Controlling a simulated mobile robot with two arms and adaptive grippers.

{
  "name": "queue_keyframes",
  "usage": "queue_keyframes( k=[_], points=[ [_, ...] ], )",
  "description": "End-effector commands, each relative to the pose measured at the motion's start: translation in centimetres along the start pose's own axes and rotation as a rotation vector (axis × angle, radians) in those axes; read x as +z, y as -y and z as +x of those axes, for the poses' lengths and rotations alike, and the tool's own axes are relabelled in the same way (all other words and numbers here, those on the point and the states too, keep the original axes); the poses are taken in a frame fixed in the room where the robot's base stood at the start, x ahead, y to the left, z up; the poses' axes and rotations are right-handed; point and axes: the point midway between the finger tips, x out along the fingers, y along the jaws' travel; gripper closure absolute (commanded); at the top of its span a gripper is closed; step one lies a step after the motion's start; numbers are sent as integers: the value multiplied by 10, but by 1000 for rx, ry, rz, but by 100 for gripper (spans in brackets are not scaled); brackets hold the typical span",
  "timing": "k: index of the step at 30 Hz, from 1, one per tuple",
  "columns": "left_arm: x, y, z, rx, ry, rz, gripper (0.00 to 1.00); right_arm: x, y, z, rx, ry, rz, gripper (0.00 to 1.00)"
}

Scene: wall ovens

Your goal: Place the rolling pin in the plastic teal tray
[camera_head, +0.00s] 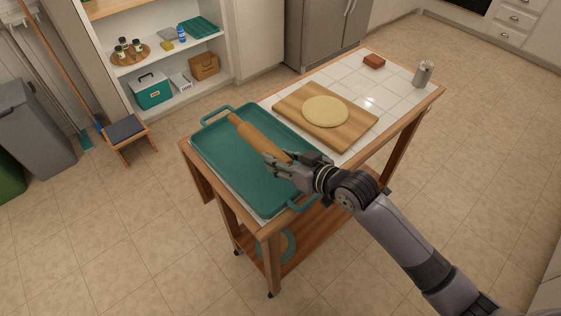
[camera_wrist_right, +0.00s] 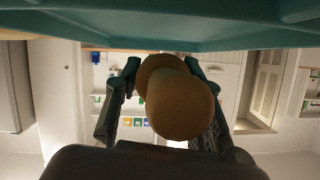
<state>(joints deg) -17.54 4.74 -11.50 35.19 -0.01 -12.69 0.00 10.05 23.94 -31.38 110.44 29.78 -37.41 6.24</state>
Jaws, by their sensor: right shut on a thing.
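The wooden rolling pin (camera_head: 254,136) is over the teal tray (camera_head: 232,178) in the head view, lying along it from the upper left toward my gripper. I cannot tell whether it touches the tray floor. My right gripper (camera_head: 284,161) is shut on the near end of the rolling pin, above the tray's right side. In the right wrist view the rolling pin (camera_wrist_right: 178,102) is end-on between the two fingers (camera_wrist_right: 165,95), with the teal tray (camera_wrist_right: 190,32) across the top of the picture. My left gripper is in neither view.
The tray sits on a wheeled, tile-topped cart (camera_head: 400,88). A wooden board (camera_head: 285,103) with flat dough (camera_head: 325,111) lies beside it. A reddish block (camera_head: 374,61) and a metal can (camera_head: 423,75) stand at the cart's far end. A small stool (camera_head: 124,130) is left of the cart.

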Motion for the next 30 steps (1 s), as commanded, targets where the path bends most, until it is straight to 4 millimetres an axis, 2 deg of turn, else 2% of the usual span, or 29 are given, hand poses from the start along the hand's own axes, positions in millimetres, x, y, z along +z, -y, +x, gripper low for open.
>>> queue_keyframes(
  k=[4,10,20,21,30],
  points=[
    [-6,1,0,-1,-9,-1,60,11,-2,5,0,-5,0,100],
    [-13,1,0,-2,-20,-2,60,11,-2,5,-1,-6,-1,100],
    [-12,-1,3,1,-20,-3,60,19,-3,8,0,-6,-1,100],
    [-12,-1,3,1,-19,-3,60,21,-4,9,0,-3,0,64],
    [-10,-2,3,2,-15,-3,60,20,-3,8,0,-2,0,44]
  ],
)
